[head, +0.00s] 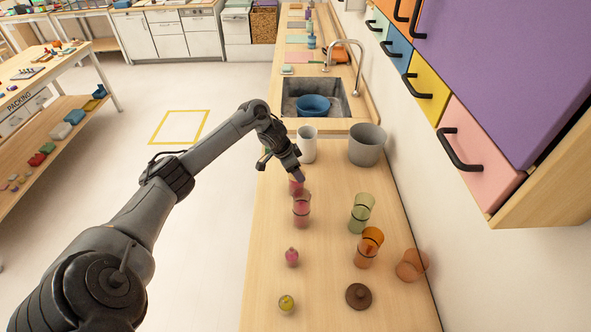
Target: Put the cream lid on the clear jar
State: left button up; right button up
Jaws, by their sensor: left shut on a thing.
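I cannot make out a cream lid or a clear jar in the head view. My left gripper (298,178) reaches over the wooden counter from the left, pointing down. It is shut on a small pink see-through cup (297,188), partly hidden by the gripper. This cup shows just behind a standing pink cup stack (302,212); I cannot tell whether they touch. A dark brown round lid with a knob (358,296) lies flat near the front. My right gripper is not in view.
Green cups (361,213) and orange cups (369,248) stand to the right; another orange cup (411,265) lies tipped by the wall. A pink ball (292,257) and a yellow-green one (286,303) lie in front. A white cylinder (307,146) and grey bucket (367,145) stand behind.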

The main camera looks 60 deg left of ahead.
pick_arm(q)
jog(key=shift+f+p, duration=0.2)
jog(key=shift+p, duration=0.1)
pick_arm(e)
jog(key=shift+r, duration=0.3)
pick_arm(q)
jog(key=o, duration=1.1)
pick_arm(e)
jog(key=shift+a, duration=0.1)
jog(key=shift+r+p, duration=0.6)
pick_arm(q)
jog(key=shift+v, duration=5.35)
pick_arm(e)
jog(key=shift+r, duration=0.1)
